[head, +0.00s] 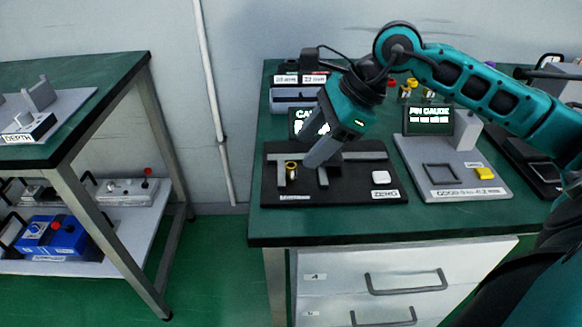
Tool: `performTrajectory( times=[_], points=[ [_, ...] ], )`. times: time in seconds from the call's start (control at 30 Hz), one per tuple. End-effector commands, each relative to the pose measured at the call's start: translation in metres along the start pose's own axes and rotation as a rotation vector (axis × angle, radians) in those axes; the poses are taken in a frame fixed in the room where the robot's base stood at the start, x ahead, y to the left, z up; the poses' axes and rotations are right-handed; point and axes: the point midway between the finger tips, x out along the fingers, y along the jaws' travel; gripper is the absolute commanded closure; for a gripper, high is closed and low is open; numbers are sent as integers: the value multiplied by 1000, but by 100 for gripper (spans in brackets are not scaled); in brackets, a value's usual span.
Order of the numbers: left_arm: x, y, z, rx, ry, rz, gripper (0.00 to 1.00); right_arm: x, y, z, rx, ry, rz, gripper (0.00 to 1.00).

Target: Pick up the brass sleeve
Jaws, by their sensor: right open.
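The brass sleeve (291,168) is a small yellow ring-shaped piece. It stands on the black caliper fixture (350,195), between the fixture's grey upright jaws and closer to the left one. My right gripper (312,161) comes down from the upper right, tilted, just to the right of the sleeve. It is open and seems apart from the sleeve; its fingertips are hard to make out against the fixture. My left gripper is not in view.
A white button (381,177) sits on the fixture's right side. Labelled holders (300,93) stand behind. A separate bench (75,80) is at left.

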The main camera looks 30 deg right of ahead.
Motion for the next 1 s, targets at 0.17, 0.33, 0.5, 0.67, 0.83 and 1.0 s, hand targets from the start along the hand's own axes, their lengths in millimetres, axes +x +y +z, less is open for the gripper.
performTrajectory(
  times=[0.17, 0.33, 0.5, 0.67, 0.83, 1.0],
  points=[
    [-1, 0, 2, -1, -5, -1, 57, 12, 0, 0, 1, -2, 2, 47],
    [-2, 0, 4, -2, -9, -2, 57, 37, 0, 0, 1, -4, 3, 47],
    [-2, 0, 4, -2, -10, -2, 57, 54, -1, 0, 0, -1, 0, 47],
    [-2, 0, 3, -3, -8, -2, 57, 55, -1, 0, 0, 0, 0, 47],
    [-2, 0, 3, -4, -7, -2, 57, 55, -1, -1, 0, 0, 0, 55],
    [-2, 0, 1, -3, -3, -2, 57, 55, -1, -1, 0, 0, 0, 71]
  ],
)
